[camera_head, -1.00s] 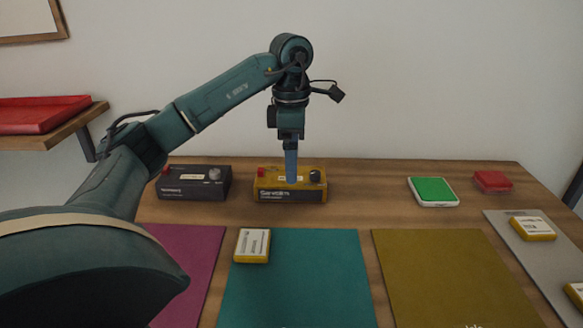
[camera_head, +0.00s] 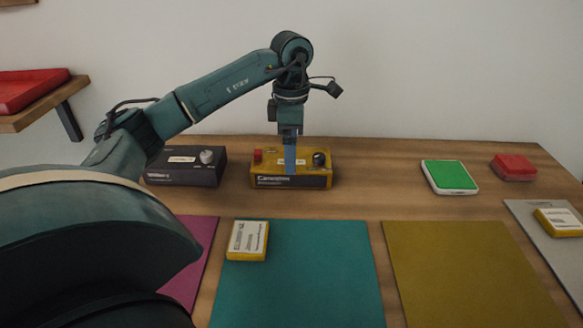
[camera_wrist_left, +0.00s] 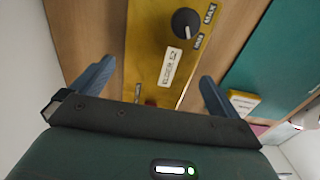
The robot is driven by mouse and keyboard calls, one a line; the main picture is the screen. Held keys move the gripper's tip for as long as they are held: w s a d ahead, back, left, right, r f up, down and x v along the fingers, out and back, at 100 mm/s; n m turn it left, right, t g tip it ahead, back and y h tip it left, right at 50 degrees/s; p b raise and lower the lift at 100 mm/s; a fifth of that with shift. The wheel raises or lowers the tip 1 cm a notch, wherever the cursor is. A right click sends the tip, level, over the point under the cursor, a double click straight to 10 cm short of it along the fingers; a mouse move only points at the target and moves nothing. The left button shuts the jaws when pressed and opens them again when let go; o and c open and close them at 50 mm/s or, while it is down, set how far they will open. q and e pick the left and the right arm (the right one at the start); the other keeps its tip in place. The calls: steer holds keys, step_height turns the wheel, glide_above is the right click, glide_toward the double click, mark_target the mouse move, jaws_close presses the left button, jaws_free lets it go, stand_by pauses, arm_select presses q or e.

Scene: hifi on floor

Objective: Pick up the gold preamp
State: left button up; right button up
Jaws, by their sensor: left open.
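The gold preamp (camera_head: 330,178) stands on the wooden table towards the wall, with a red knob on its left and a black knob on its right. In the left wrist view the gold preamp (camera_wrist_left: 165,50) lies across the space between the fingers, its black dial and label facing up. My left gripper (camera_head: 290,172) points straight down at the preamp's top; its fingers hide part of the top. In the wrist view my left gripper (camera_wrist_left: 150,85) is open, one finger on each side of the preamp. I cannot tell whether they touch it. My right gripper is not visible.
A black preamp-like box (camera_head: 185,175) stands just left of the gold one. A green-topped box (camera_head: 448,175) and a red block (camera_head: 514,167) are to the right. In front lie teal (camera_head: 300,280), purple (camera_head: 195,265) and olive (camera_head: 465,270) mats; a yellow box (camera_head: 248,240) sits on the teal mat.

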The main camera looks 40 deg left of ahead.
arm_select(q)
steer(key=shift+f+p, duration=0.35)
steer(key=shift+f, duration=2.4)
steer(key=shift+c, duration=0.4)
steer(key=c, duration=1.4)
steer(key=shift+w+r, duration=0.1)
steer(key=shift+r, duration=0.05)
steer(key=shift+c, duration=0.2)
